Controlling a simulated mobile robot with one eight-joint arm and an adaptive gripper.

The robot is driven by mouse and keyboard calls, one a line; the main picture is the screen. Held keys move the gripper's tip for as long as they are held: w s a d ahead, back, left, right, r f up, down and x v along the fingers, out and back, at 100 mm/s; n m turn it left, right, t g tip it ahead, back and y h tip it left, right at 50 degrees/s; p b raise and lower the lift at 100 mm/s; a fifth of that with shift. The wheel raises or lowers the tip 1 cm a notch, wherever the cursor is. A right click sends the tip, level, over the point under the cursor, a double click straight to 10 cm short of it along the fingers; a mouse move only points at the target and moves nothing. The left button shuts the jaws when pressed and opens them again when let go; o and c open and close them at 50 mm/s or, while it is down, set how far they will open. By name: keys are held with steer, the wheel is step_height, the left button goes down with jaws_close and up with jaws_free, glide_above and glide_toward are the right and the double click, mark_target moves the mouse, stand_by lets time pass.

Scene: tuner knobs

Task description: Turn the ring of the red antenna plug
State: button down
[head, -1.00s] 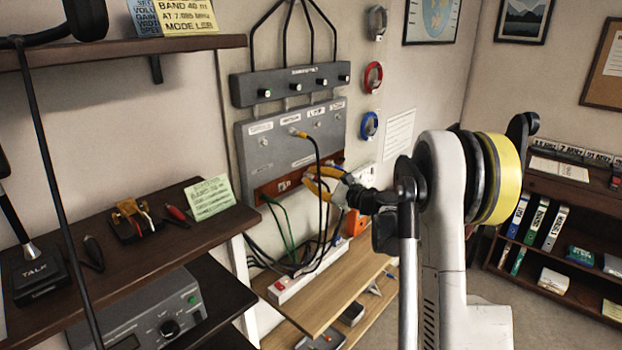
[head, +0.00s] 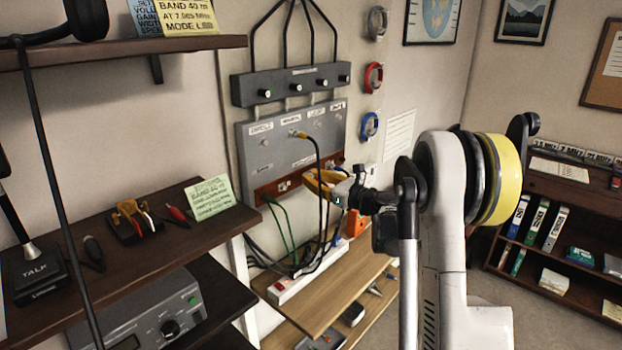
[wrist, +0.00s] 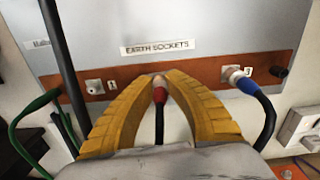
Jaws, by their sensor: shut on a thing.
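The red antenna plug (wrist: 160,96) sits at the brown copper-coloured strip under the "EARTH SOCKETS" label in the wrist view, with its black cable hanging below. Its ring (wrist: 159,82) is mostly covered by my fingertips. My gripper (wrist: 160,79) has its two yellow fingers closed around the ring, one from each side. In the head view my gripper (head: 312,183) reaches the lower part of the grey wall panel (head: 262,165). The red plug itself is hidden there.
A blue plug (wrist: 240,80) with a black cable is on the strip to the right. A bare socket (wrist: 94,86) and a green cable (wrist: 35,107) are to the left. A black cable hangs from the panel's upper socket (head: 299,134), close to my gripper.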

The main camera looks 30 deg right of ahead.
steer(key=shift+d+m, duration=0.1)
steer(key=shift+m, duration=1.2)
stand_by(0.4)
stand_by(0.9)
steer(key=c, duration=1.3)
jaws_free()
steer(key=v, duration=1.2)
steer(key=shift+r, duration=0.15)
